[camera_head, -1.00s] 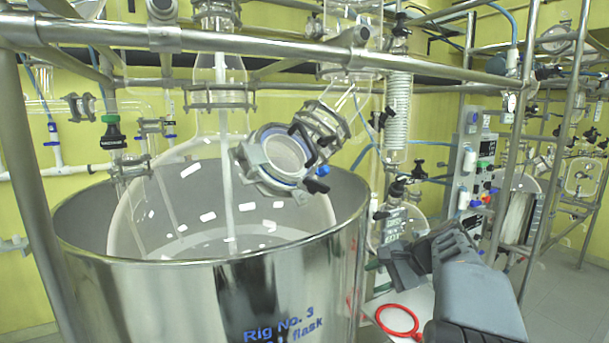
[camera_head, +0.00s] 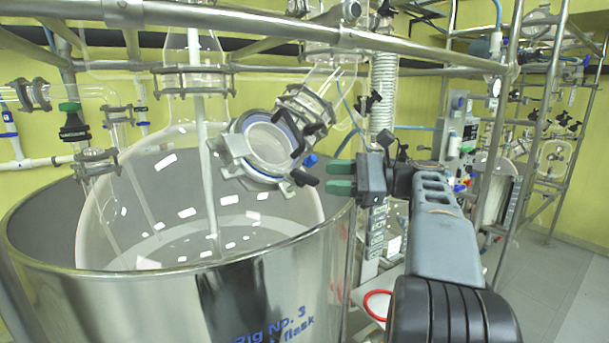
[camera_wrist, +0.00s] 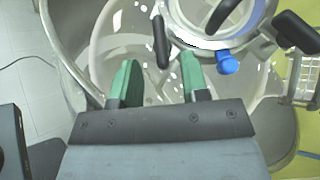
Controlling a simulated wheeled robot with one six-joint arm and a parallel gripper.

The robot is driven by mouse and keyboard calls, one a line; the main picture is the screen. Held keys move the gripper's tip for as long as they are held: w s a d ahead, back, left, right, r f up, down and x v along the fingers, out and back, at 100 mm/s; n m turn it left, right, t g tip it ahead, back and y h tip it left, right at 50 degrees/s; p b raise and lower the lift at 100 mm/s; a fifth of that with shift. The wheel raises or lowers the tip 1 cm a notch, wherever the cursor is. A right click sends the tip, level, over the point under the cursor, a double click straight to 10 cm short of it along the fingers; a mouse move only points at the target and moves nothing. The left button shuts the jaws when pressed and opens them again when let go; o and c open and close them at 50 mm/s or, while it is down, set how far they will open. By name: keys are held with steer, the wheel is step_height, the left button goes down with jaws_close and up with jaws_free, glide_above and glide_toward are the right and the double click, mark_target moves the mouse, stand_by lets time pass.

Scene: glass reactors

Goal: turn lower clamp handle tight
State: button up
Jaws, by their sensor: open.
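A metal clamp (camera_head: 238,150) rings the tilted glass port above the flask. Its lower black handle (camera_head: 304,178) sticks out at the bottom right, beside a blue knob (camera_head: 310,160). My gripper (camera_head: 341,178) has green fingertips and is open, a short way right of that handle, not touching it. In the wrist view, my gripper's fingertips (camera_wrist: 158,78) are apart with nothing between them. A black handle (camera_wrist: 160,42), seemingly the lower one, lies just ahead, in line with the gap. The blue knob (camera_wrist: 228,62) is to its right.
A large steel vessel (camera_head: 280,285) marked Rig No. 3 holds the glass flask (camera_head: 230,215) below the clamp. Another black handle (camera_head: 318,129) sits on a clamp higher up. Steel rails (camera_head: 230,22) cross above. A red ring (camera_head: 376,304) lies low beside the vessel.

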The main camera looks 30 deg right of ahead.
mark_target(313, 177)
steer(key=p+x, duration=0.1)
steer(key=x, duration=0.5)
steer(key=shift+w+a, duration=0.2)
steer(key=shift+a, duration=0.05)
steer(key=shift+c, duration=0.3)
steer(key=c, duration=0.6)
